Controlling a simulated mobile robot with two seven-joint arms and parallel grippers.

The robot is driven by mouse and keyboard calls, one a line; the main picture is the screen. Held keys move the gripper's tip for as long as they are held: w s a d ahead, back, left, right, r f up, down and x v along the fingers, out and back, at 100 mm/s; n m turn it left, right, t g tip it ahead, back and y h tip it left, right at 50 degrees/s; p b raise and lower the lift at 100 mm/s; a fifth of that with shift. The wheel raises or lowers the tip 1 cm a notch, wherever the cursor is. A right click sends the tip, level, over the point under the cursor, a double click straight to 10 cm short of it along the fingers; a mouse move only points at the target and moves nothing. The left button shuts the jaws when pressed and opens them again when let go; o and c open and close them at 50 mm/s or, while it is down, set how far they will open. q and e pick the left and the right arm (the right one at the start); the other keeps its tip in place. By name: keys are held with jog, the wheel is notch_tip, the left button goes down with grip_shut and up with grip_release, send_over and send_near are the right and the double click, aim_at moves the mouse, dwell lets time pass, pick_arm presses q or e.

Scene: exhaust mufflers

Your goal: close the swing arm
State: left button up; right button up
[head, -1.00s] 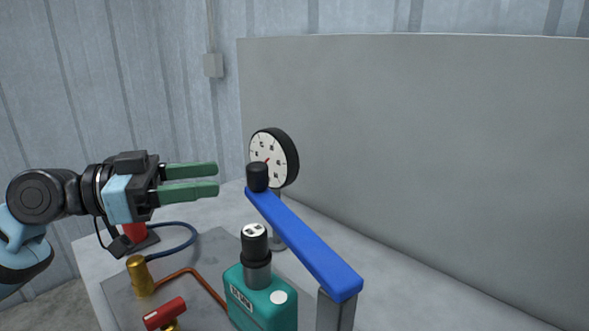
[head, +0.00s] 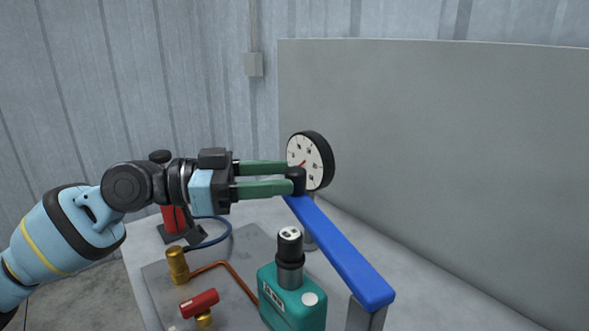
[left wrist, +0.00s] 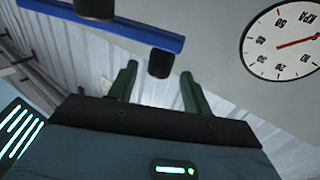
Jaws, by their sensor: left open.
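The blue swing arm (head: 340,250) runs from a grey post (head: 364,316) at the lower right up to a black knob (head: 295,180) at its far left end. My left gripper (head: 292,178) comes in from the left with its green fingers open, their tips at the knob. In the left wrist view the knob (left wrist: 160,63) sits between and just beyond the two fingers (left wrist: 158,78), with the blue bar (left wrist: 110,30) across the top. I cannot tell whether the fingers touch the knob. My right gripper is not in view.
A teal block with a black-and-silver cylinder (head: 292,300) stands below the arm. A dial gauge (head: 312,161) is close behind the fingertips. A brass fitting (head: 177,265), red-handled valve (head: 199,303) and red cylinder (head: 174,222) stand on the left. A grey panel (head: 430,150) rises behind.

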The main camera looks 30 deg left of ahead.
aim_at(296, 176)
pick_arm(q)
jog(key=shift+p+x, duration=0.9)
jog(key=shift+x, duration=1)
grip_shut()
